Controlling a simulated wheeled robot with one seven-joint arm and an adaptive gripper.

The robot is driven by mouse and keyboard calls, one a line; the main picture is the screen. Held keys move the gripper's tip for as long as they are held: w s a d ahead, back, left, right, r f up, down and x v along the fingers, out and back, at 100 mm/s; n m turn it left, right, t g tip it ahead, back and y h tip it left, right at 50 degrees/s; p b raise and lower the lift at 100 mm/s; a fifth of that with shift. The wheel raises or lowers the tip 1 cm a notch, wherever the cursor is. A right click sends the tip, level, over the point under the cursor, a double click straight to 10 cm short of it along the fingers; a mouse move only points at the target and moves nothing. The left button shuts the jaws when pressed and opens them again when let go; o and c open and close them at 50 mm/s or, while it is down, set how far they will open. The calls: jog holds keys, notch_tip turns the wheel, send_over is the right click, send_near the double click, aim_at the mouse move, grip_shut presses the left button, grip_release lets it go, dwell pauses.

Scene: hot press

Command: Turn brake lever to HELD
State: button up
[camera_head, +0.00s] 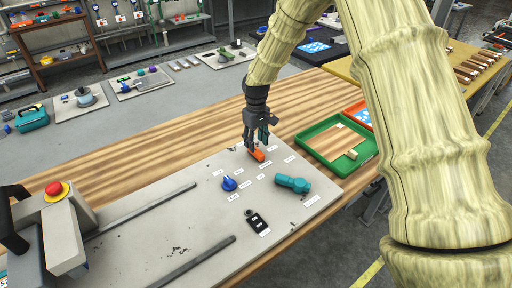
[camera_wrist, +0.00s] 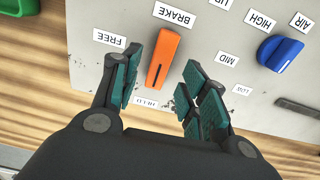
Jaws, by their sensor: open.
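The orange brake lever (camera_wrist: 162,58) stands on the grey panel between the labels BRAKE, FREE and HELD, which read upside down in the wrist view. Its long body runs between the BRAKE label (camera_wrist: 175,14) and the HELD label (camera_wrist: 152,102), tilted slightly. The FREE label (camera_wrist: 109,39) is to its left. My gripper (camera_wrist: 160,92) is open, with one teal-padded finger on each side of the lever's near end; I see gaps on both sides. In the head view the lever (camera_head: 257,155) shows just below my gripper (camera_head: 258,140).
A blue AIR knob (camera_wrist: 279,52) with HIGH, MID and LOW labels is beside the lever. A green tray (camera_head: 315,128) lies close to the right of my gripper.

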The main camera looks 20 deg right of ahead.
aim_at(256, 150)
notch_tip(256, 150, up, 8)
dwell(0.4)
